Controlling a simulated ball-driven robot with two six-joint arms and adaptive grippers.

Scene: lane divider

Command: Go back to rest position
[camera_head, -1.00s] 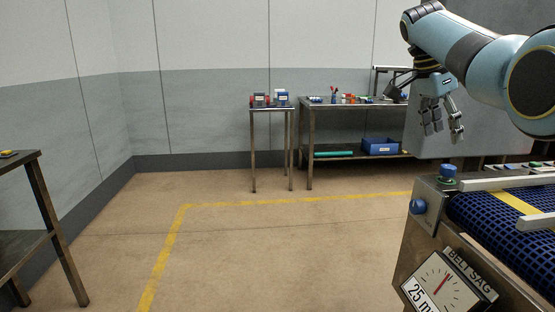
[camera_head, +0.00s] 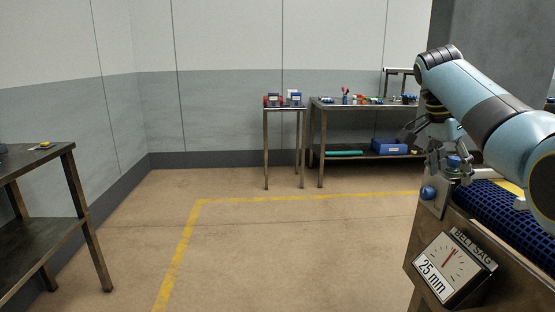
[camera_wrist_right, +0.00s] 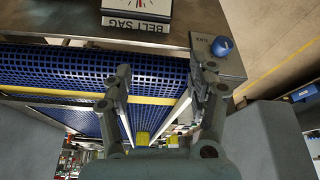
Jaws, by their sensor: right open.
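My right gripper (camera_head: 447,162) is open and empty. In the head view it hangs low at the near end of the blue mesh conveyor belt (camera_head: 493,205), partly blending with the end fittings. In the right wrist view, its two fingers (camera_wrist_right: 163,85) are spread apart above the belt (camera_wrist_right: 70,70), with pale rails (camera_wrist_right: 181,108) and a small yellow piece (camera_wrist_right: 143,138) showing between them. Whether the fingers touch anything cannot be told. My right arm hides much of the belt in the head view. My left gripper is not in view.
The belt-sag gauge (camera_head: 452,268) and a blue knob (camera_head: 428,192) are on the conveyor's end. A metal table (camera_head: 40,160) stands at left. A small stand (camera_head: 285,110) and a workbench (camera_head: 360,104) stand at the back wall. The floor between is clear, with a yellow line (camera_head: 180,250).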

